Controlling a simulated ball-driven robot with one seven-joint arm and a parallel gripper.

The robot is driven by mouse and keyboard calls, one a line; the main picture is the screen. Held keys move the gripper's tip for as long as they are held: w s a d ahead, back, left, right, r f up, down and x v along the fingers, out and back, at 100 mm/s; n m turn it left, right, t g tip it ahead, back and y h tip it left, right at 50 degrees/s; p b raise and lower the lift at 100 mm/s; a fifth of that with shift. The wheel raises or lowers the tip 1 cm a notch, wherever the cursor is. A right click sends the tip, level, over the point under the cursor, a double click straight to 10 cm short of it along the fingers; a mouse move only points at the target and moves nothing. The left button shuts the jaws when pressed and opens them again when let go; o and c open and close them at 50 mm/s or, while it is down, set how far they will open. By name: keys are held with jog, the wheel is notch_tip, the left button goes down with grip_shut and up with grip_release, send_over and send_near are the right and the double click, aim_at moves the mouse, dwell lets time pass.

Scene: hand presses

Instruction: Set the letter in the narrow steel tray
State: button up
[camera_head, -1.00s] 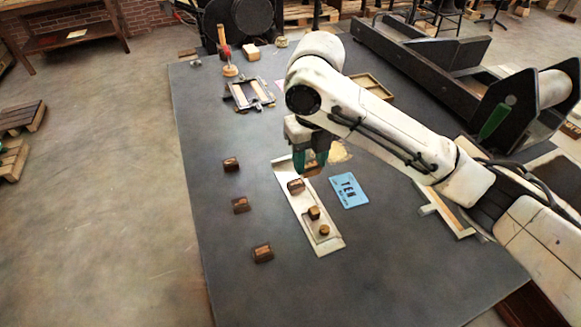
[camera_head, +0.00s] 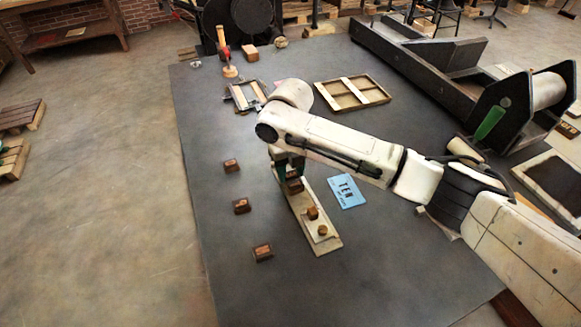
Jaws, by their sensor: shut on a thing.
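The narrow steel tray (camera_head: 305,223) lies slantwise on the dark table. A brown letter block (camera_head: 295,186) shows at its upper part, right below my gripper's fingertips. My gripper (camera_head: 289,174) points down over the tray's upper end. It is shut on a small brown letter, mostly hidden by the fingers. I cannot tell whether the held letter touches the tray or the block below it.
Three brown blocks stand left of the tray: upper (camera_head: 232,165), middle (camera_head: 241,206) and lower (camera_head: 263,252). A blue card (camera_head: 346,191) lies close on the right. A wooden frame (camera_head: 319,91) and a metal frame (camera_head: 236,97) lie farther back.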

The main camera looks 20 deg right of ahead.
aim_at(291, 174)
jog(key=shift+f, duration=0.15)
jog(key=o, duration=1)
notch_tip(291, 174, up, 12)
jog(key=b, duration=0.2)
jog(key=shift+r, duration=0.2)
jog(key=shift+f, duration=0.1)
